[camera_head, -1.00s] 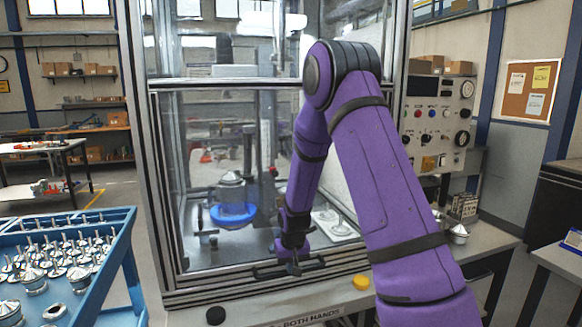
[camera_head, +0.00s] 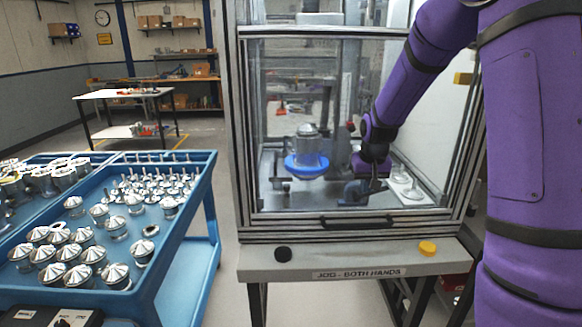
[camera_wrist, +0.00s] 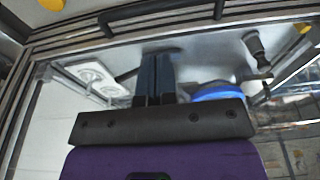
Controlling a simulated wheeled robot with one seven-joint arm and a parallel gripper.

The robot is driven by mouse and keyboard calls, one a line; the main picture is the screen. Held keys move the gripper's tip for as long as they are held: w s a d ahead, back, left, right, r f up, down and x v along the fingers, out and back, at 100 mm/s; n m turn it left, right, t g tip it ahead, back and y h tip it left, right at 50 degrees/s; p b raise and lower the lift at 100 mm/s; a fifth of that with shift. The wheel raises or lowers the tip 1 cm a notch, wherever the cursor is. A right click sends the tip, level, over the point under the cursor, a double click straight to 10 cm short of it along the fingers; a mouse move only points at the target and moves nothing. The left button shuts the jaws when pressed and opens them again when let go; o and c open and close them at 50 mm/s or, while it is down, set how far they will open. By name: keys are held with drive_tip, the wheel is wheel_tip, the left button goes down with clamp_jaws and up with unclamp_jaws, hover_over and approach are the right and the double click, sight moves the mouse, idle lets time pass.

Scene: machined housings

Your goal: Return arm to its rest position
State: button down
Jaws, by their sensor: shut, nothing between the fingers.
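My purple arm comes in from the right of the head view and reaches down to the front of a glass-walled machine (camera_head: 232,150). My gripper (camera_head: 352,193) is low by the machine's front, right of a metal housing (camera_head: 307,143) on a blue round holder (camera_head: 306,167). In the wrist view my gripper's dark blue fingers (camera_wrist: 155,75) are together with nothing between them. The blue holder (camera_wrist: 215,90) shows right of the fingers there, partly hidden by my gripper body. I cannot tell whether the fingertips are behind or in front of the glass.
A blue cart (camera_head: 212,165) with many metal housings and stemmed parts stands left. The machine's front ledge (camera_head: 350,262) carries a black button (camera_head: 283,254) and a yellow button (camera_head: 428,248). A black door handle (camera_head: 357,222) crosses the front. Floor is clear between cart and back table.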

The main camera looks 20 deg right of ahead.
drive_tip(key=shift+r, duration=0.1)
drive_tip(key=s+a+r+n+t, duration=0.1)
drive_tip(key=s+a+r, duration=0.4)
drive_tip(key=s+r, duration=0.45)
drive_tip(key=s+a+r+n+t, duration=0.1)
drive_tip(key=s+a+r, duration=0.4)
drive_tip(key=s+r, duration=0.45)
drive_tip(key=s+a+n, duration=0.1)
drive_tip(key=s, duration=1)
drive_tip(key=shift+s+a+f+t+y, duration=0.2)
drive_tip(key=shift+s+a+t+y, duration=0.1)
drive_tip(key=shift+s+a+t, duration=0.1)
